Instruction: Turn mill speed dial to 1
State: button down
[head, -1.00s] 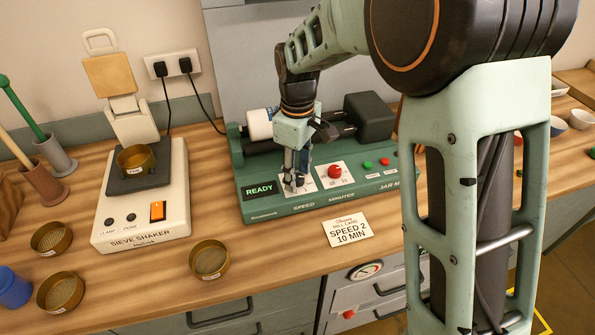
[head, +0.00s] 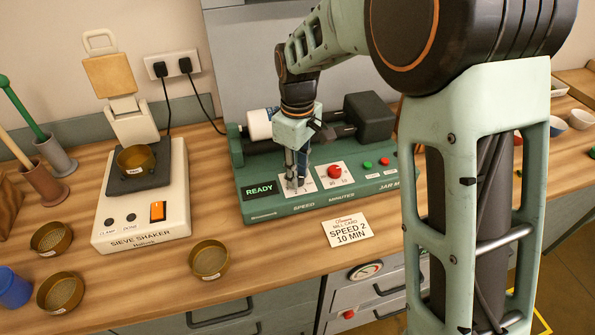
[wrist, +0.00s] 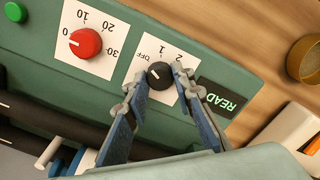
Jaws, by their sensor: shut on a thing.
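The mill speed dial is a small black knob (wrist: 160,75) with a white pointer mark, on a white plate marked OFF, 1 and 2 in the wrist view. Its mark lies on the side toward OFF; the exact setting is hard to read. My gripper (wrist: 155,92) is shut on the knob, one fingertip at each side. In the head view my gripper (head: 296,183) reaches down to the speed plate and hides the knob. The green jar mill (head: 320,203) shows READY on its display (head: 259,189).
The red minutes dial (wrist: 85,43) sits close beside the speed plate, its mark near 0. Green and red buttons (head: 376,163) lie farther right. A card reading SPEED 2, 10 MIN (head: 347,230) lies in front. The sieve shaker (head: 143,215) stands left.

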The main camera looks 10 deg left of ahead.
jog(key=m, duration=0.3)
jog(key=shift+m, duration=0.4)
jog(key=m, duration=0.4)
dwell(0.5)
jog(key=c, duration=1.6)
grip_release()
notch_tip(320, 180, up, 12)
jog(key=shift+r, duration=0.1)
